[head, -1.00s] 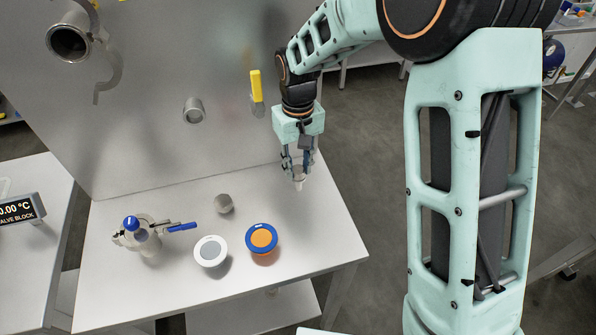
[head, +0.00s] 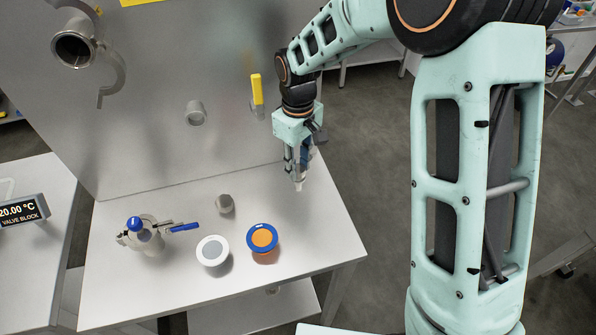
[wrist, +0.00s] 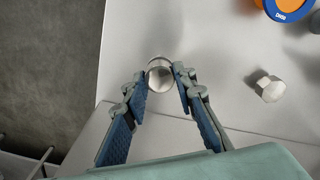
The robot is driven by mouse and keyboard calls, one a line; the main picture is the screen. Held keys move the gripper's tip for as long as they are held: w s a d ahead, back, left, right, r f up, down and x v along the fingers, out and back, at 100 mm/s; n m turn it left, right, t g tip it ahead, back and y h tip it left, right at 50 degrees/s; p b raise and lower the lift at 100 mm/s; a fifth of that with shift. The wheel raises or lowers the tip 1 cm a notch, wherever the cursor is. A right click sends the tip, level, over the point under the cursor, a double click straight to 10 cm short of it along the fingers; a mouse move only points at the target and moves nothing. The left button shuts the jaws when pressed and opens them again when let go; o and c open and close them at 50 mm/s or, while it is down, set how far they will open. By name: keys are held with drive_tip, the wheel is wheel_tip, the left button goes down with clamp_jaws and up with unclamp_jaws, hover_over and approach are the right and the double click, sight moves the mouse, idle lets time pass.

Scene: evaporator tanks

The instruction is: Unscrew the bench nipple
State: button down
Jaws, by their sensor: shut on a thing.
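The bench nipple (wrist: 160,74), a short round metal piece with a pale open-looking top, is between my fingertips in the wrist view. In the head view only a pale tip (head: 298,186) shows below my fingers, near the back right of the bench (head: 310,235). My gripper (head: 298,172) points down there and is shut on the nipple. The fingers (wrist: 161,80) flank it on both sides in the wrist view. Its thread and lower end are hidden, so I cannot tell how it meets the bench.
A hex metal piece (head: 225,204), a white-rimmed disc (head: 212,251), a blue-and-orange disc (head: 262,238) and a clamp-like fitting with a blue handle (head: 145,233) stand on the bench. A metal panel (head: 150,130) rises behind, with a stub (head: 195,112) and a yellow-handled valve (head: 256,92).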

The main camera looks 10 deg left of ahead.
sight(299, 168)
drive_tip(key=shift+r+p, duration=0.4)
drive_tip(key=shift+r, duration=0.35)
drive_tip(key=shift+r, duration=0.2)
drive_tip(key=shift+r+p, duration=1.9)
drive_tip(key=shift+r, duration=0.6)
drive_tip(key=d+f+m, duration=0.2)
drive_tip(key=d+m, duration=0.9)
drive_tip(key=d, duration=1.1)
drive_tip(key=shift+s+f, duration=0.15)
drive_tip(key=shift+s, duration=0.25)
drive_tip(key=shift+d, duration=0.1)
